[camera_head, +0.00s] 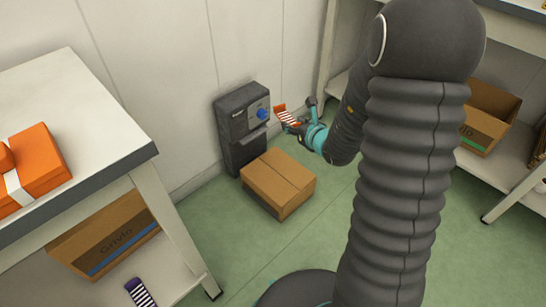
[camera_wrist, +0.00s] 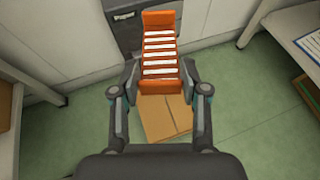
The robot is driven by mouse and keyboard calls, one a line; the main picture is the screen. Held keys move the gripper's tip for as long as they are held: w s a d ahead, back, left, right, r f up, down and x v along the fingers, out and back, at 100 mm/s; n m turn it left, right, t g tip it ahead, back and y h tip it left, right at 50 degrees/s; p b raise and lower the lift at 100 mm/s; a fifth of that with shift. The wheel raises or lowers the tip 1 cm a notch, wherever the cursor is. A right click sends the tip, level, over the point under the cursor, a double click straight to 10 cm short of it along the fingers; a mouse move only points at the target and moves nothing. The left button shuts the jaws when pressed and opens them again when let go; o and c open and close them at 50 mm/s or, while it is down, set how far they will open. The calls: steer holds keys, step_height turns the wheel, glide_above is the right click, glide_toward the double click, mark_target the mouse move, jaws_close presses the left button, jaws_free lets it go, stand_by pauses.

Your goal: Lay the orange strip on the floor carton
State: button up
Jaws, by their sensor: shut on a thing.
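The orange strip (camera_wrist: 160,54) is orange with white stripes and plain orange ends. My gripper (camera_wrist: 160,78) is shut on it, with a finger at each long side. In the head view the strip (camera_head: 287,117) is held in the air by my gripper (camera_head: 301,126), above and right of the floor carton. The floor carton (camera_head: 279,182) is a closed brown box on the green floor; its top looks bare. In the wrist view the carton (camera_wrist: 166,119) lies below the strip and is partly hidden by the strip and my gripper.
A dark grey machine (camera_head: 240,123) with a blue knob stands against the wall behind the carton. A white table (camera_head: 97,100) with an orange box (camera_head: 41,163) is at left, a purple striped strip (camera_head: 140,293) on its lower shelf. Shelving (camera_head: 509,170) with a carton stands at right.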

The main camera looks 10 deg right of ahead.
steer(key=w+f+n+y+b, duration=0.1)
steer(key=w+f+n+y, duration=0.1)
steer(key=w+f, duration=0.3)
steer(key=n+g+y+b, duration=0.3)
steer(key=n+g+y, duration=0.2)
steer(key=n+g, duration=0.1)
glide_above(294, 181)
step_height(294, 181, down, 23)
steer(key=shift+f, duration=0.3)
steer(key=shift+f+b, duration=1.55)
steer(key=shift+f, duration=1.65)
steer(key=shift+f+b, duration=0.6)
steer(key=shift+f, duration=0.05)
steer(key=o, duration=0.8)
steer(key=shift+d, duration=0.1)
